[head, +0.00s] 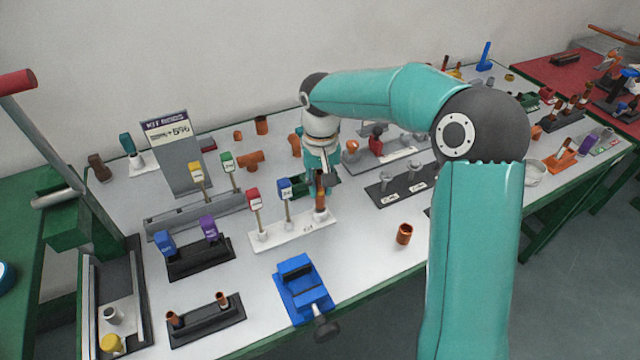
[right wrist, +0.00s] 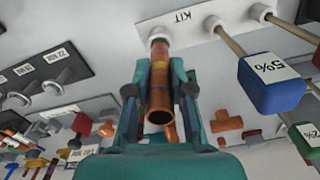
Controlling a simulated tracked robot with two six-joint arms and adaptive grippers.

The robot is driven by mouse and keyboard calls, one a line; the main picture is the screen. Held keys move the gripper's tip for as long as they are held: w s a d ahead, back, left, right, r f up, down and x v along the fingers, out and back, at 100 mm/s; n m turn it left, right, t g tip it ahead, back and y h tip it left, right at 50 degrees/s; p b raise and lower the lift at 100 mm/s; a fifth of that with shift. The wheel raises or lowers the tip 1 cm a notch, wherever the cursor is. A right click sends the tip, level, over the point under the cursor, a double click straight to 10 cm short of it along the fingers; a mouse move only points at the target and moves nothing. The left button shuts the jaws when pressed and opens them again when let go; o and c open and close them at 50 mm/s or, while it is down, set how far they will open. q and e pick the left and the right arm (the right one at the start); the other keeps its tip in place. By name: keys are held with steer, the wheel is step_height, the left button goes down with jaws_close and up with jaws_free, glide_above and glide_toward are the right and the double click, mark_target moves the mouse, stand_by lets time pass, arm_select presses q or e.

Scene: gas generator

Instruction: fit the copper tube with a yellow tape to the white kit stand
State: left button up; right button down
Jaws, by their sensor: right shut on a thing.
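The white kit stand (head: 285,238) lies in the middle of the table, with a red-tagged stick (head: 254,200) and a blue-tagged stick (head: 285,190) upright in it. My right gripper (head: 320,182) is above the stand's right end, shut on the copper tube (head: 320,201). In the right wrist view, the tube (right wrist: 160,100) lies between the fingers, with a yellow band near its far end. That end meets the white socket (right wrist: 158,34) of the stand marked KIT. How deep it sits I cannot tell. My left gripper is not in view.
A blue vise (head: 303,290) stands at the front of the table. A loose copper piece (head: 404,234) stands right of the kit stand. A black stand with tagged blocks (head: 200,258) is on the left. A dark stand (head: 400,186) with grey fittings is to the right.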

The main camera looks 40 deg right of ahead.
mark_target(320, 196)
steer(key=shift+f+b, duration=1.5)
steer(key=shift+f, duration=0.55)
steer(key=c, duration=0.9)
jaws_free()
steer(key=shift+c, duration=0.2)
steer(key=shift+r, duration=0.15)
step_height(320, 196, up, 12)
steer(key=shift+f, duration=0.15)
